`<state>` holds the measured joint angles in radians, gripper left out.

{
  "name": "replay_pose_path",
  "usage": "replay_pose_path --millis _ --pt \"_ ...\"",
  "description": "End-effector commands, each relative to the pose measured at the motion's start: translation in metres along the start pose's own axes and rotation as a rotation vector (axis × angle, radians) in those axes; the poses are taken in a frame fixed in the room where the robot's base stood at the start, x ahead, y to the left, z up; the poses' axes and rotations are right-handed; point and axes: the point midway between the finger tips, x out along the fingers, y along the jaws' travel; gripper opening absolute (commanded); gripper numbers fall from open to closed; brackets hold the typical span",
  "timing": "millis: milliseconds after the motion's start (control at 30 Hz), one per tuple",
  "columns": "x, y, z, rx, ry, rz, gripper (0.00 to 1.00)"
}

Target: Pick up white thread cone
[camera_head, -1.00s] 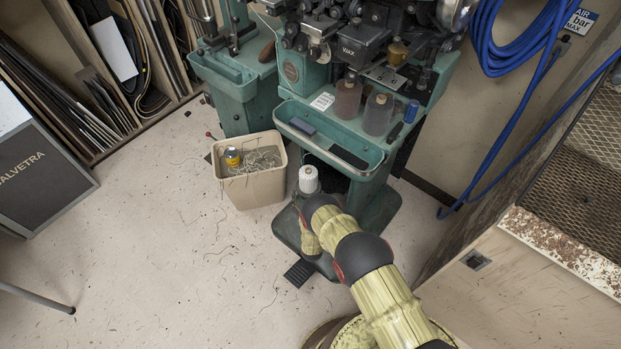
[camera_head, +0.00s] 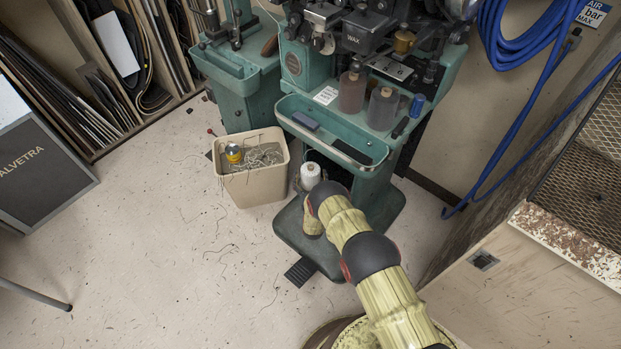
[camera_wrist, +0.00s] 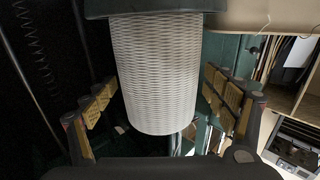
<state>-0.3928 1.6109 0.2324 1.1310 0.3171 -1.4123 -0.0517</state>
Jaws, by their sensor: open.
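The white thread cone (camera_head: 310,173) shows in the head view below the green machine's front tray, just beyond the end of my arm. In the wrist view the cone (camera_wrist: 155,70) is large and pale, with a fine woven texture. It lies between the two fingers of my gripper (camera_wrist: 160,88), which is open. Gaps show between the cone's sides and the fingers on both sides. A dark green edge (camera_wrist: 150,8) meets the cone at the top of the wrist view. In the head view my gripper is mostly hidden by my arm and the cone.
A beige bin (camera_head: 258,187) with scraps and a yellow can stands left. A foot pedal (camera_head: 300,272) lies in front. The left floor is mostly clear.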

Motion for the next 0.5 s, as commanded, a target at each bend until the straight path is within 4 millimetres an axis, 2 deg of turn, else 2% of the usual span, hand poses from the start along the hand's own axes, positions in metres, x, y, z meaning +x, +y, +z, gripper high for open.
replay_pose_path --millis 100,500 --pt "-0.0003 0.0001 -0.0003 0.0 0.0 0.0 0.84" --pt "-0.0006 0.0002 0.0 0.0 -0.001 0.0 0.62"
